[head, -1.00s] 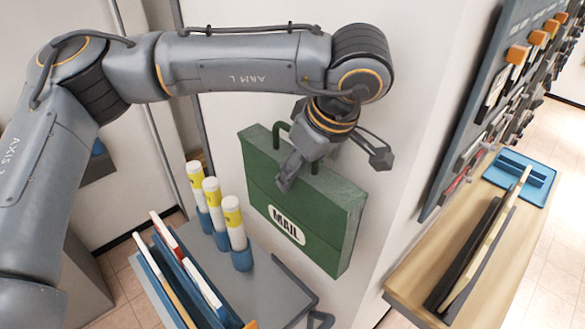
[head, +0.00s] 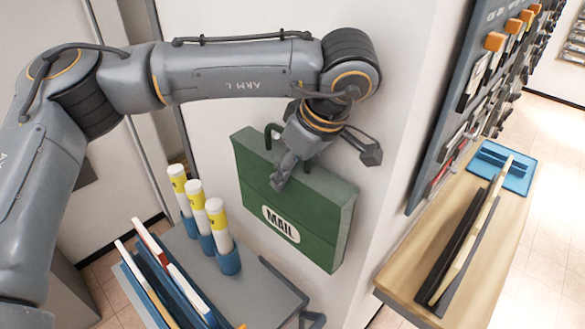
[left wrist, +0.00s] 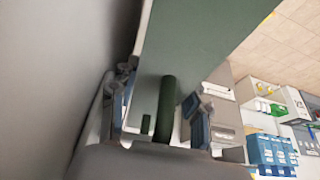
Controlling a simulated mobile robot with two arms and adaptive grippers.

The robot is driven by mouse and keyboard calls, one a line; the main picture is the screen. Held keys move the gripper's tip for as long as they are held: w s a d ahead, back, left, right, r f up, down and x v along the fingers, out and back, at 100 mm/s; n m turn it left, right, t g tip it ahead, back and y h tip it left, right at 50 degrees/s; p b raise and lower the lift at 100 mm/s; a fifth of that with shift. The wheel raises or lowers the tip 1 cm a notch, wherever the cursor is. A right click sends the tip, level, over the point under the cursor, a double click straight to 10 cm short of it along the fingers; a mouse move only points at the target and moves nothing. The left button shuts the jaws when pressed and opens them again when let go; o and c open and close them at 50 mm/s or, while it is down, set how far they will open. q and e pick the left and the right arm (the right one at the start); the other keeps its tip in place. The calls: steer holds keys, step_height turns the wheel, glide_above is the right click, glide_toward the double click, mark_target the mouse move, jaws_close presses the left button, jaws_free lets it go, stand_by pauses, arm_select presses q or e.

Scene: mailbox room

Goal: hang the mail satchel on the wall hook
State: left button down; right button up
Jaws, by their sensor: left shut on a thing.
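The mail satchel (head: 310,212) is a green, flat, boxy bag with a white oval MAIL label. In the head view it hangs tilted in front of the pale wall, off the floor. A green loop handle (head: 270,134) stands up at its top left. My left gripper (head: 326,167) is at the satchel's top edge and is shut on it. In the left wrist view, a green handle bar (left wrist: 166,105) lies between the fingers, with the satchel's green face (left wrist: 190,40) beyond. I cannot make out the wall hook; my arm covers part of the wall. My right gripper is out of view.
A grey cart top (head: 262,290) with several white-and-yellow tubes (head: 218,225) and an upright blue file rack (head: 160,285) stands below left. To the right, a wooden ledge (head: 405,268) holds a blue tray (head: 512,180) beneath a wall panel (head: 430,165).

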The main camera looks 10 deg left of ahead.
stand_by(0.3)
arm_select(q)
steer(key=c, duration=0.6)
jaws_free()
steer(key=shift+s+r, duration=0.1)
steer(key=shift+s+a+r, duration=0.1)
steer(key=shift+a, duration=0.05)
